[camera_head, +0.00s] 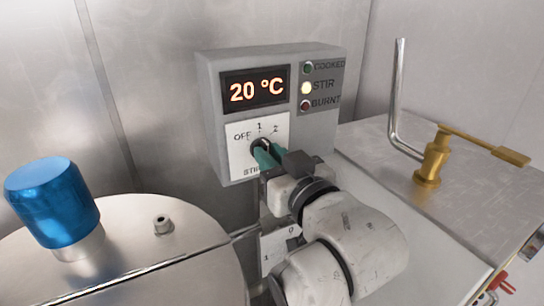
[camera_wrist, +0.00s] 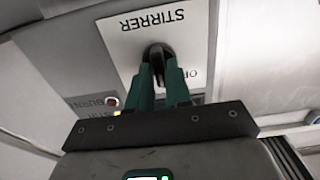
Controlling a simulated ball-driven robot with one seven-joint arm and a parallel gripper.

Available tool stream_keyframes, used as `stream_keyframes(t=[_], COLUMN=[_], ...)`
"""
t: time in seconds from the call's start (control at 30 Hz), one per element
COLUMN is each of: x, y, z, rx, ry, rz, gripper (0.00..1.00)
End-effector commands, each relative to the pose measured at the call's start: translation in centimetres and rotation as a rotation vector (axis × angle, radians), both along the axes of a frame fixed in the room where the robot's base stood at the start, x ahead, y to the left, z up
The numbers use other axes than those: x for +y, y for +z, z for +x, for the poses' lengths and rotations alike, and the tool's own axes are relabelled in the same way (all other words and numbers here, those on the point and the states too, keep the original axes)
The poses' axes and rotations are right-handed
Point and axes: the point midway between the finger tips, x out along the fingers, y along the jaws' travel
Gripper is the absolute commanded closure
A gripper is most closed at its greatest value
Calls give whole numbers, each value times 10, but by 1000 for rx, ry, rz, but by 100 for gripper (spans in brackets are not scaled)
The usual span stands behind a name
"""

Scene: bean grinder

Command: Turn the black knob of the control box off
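The grey control box (camera_head: 210,120) has a white dial plate marked OFF, 1, 2 and STIRRER. The black knob (camera_head: 262,144) sits on this plate, partly hidden by my fingers; its exact setting is hard to read. The knob also shows in the wrist view (camera_wrist: 157,52), upside down relative to the lettering. My gripper (camera_head: 264,156) reaches the knob from the front right. In the wrist view its green fingers (camera_wrist: 158,68) lie on either side of the knob's grip, with a narrow gap between them, and seem closed on it.
The display (camera_head: 256,91) reads 20 °C and the yellow STIR lamp (camera_head: 306,88) is lit. A metal drum lid (camera_head: 190,225) with a blue-topped knob (camera_head: 52,202) stands left. A brass valve (camera_head: 433,160) and bent metal rod (camera_head: 397,105) stand right. A wall is behind the box.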

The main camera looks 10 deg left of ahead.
Motion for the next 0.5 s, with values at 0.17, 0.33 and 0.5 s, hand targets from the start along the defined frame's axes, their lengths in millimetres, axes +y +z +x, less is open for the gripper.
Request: stream_keyframes(t=[0.17, 0.33, 0.5], x=[0, 0, 0], y=[0, 0, 0], z=[0, 0, 0], rx=[0, 0, -4], ry=[0, 0, 0], rz=[0, 0, -6], gripper=[99, 100, 100])
